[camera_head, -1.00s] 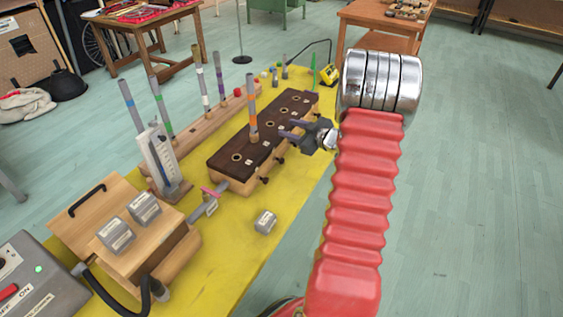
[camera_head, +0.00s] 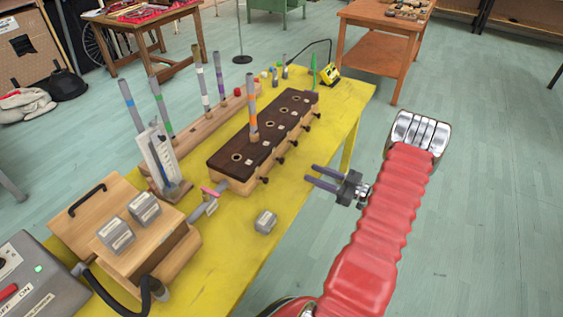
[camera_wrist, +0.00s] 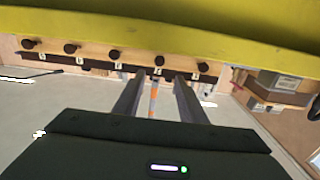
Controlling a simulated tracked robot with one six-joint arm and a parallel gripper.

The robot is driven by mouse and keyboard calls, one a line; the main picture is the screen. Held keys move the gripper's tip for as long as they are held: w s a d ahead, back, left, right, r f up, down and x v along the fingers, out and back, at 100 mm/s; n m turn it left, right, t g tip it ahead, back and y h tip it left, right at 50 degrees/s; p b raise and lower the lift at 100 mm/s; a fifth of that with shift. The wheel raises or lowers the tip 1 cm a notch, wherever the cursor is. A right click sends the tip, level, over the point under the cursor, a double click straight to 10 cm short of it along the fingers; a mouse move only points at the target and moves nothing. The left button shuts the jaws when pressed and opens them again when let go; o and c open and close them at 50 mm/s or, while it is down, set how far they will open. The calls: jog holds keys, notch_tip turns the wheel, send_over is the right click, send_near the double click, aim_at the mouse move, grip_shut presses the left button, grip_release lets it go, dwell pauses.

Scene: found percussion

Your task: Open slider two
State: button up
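The slider block (camera_head: 240,182) is a wooden chest with a dark top with several holes, on the yellow table. Several dark slider knobs stick out along its right side. The second knob from the near end (camera_head: 280,160) also shows in the wrist view (camera_wrist: 158,61), in line with the gap between my fingers. The slider numbers are too small to read. An orange-banded pipe (camera_head: 253,118) stands upright in the dark top. My gripper (camera_head: 310,174) is open and empty, right of the block, apart from the knobs, its fingers pointing at the block's side.
A grey weight (camera_head: 265,222) lies on the yellow table (camera_head: 235,262) near its right edge. A wooden bellows box (camera_head: 122,195) with grey weights stands at the near left. A gauge (camera_head: 160,158) and a pipe rack (camera_head: 193,128) stand beyond.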

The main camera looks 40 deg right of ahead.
aim_at(283, 161)
jog(key=x, duration=1.4)
jog(key=shift+s, duration=0.1)
jog(key=shift+c, duration=0.7)
grip_shut()
